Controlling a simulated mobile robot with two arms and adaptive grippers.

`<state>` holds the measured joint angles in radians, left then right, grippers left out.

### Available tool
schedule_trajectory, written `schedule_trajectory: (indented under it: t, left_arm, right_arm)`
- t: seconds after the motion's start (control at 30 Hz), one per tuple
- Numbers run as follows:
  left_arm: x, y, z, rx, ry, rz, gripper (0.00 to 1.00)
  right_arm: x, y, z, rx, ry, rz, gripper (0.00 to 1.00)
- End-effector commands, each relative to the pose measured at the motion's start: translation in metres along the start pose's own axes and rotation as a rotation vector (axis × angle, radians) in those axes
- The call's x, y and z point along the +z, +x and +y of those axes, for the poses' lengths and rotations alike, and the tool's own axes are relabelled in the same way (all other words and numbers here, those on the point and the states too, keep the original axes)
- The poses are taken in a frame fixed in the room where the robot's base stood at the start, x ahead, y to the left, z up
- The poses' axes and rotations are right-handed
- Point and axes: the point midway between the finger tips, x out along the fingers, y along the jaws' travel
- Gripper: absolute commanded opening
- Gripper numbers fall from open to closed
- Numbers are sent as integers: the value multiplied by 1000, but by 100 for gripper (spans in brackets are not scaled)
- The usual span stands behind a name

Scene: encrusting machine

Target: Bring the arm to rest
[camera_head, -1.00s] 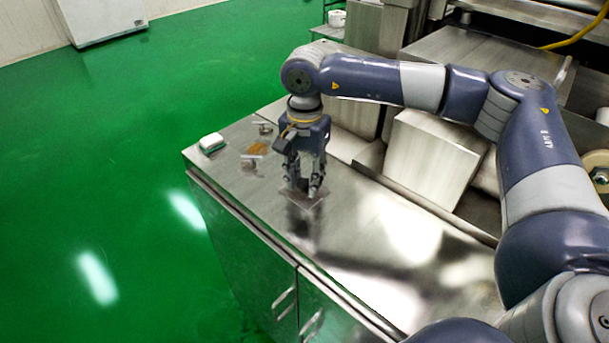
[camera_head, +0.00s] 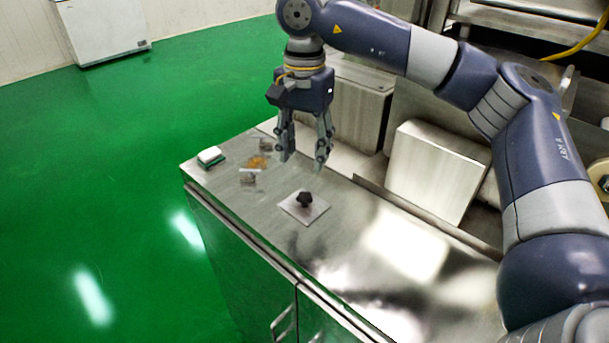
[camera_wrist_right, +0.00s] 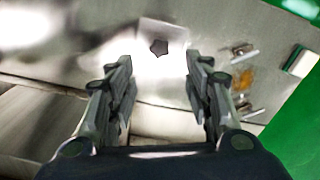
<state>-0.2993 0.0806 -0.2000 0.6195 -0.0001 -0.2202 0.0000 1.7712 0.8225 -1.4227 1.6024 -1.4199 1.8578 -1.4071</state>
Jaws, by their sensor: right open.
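My right gripper (camera_head: 302,165) is open and empty, raised above the steel counter (camera_head: 360,262) with its fingers pointing down. Its two fingers also show apart in the right wrist view (camera_wrist_right: 160,85). A dark knob-like part (camera_head: 305,199) sits on a small square plate (camera_head: 290,209) on the counter, below and in front of the gripper. In the right wrist view the dark part (camera_wrist_right: 159,47) lies beyond the fingertips, apart from them. My left gripper is not in view.
A white and green sponge-like block (camera_head: 210,156) lies at the counter's far left corner. Small metal pieces (camera_head: 249,178) and an orange-brown patch (camera_head: 257,162) lie near it. Steel machine boxes (camera_head: 433,175) stand along the counter's right side. Green floor (camera_head: 130,150) is open at left.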

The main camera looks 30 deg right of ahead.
Motion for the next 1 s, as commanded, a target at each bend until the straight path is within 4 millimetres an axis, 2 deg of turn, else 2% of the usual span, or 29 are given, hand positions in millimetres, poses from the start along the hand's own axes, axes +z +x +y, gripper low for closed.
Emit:
schedule_trajectory:
  t: [0.2, 0.73, 0.87, 1.0]
  left_arm:
    - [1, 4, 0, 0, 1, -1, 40]
    - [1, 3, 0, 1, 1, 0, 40]
    - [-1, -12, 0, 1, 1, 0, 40]
    - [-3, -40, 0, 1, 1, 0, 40]
  right_arm:
    - [0, -18, 0, 0, -1, -1, 47]
    - [0, -20, 0, 1, -1, -1, 47]
    - [0, -35, 0, 0, -1, 0, 47]
    - [0, -63, 0, 1, -1, 0, 47]
